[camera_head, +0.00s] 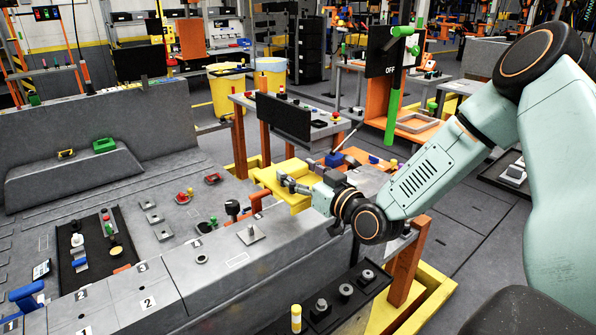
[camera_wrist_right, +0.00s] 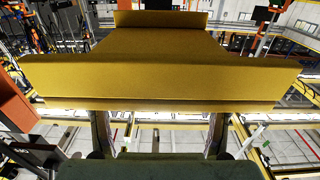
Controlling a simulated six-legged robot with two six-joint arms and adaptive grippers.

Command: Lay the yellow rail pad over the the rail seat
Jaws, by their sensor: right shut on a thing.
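The yellow rail pad (camera_head: 266,179) is a broad channel-shaped piece with raised edges. My right gripper (camera_head: 288,183) is shut on it and holds it out beyond the far right end of the grey bench. In the right wrist view the yellow rail pad (camera_wrist_right: 160,76) spans most of the width, with a finger of my right gripper (camera_wrist_right: 160,135) under its near edge on each side. I cannot tell for sure which part is the rail seat; a square plate with a short post (camera_head: 250,235) stands on the bench top. My left gripper is out of view.
The grey bench (camera_head: 215,268) carries buttons, a black panel (camera_head: 92,252) and numbered blocks. A black tray with knobs (camera_head: 345,295) sits in front. A table with a black screen (camera_head: 284,117) and yellow bins (camera_head: 228,92) stand behind. Open floor (camera_head: 470,235) lies to the right.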

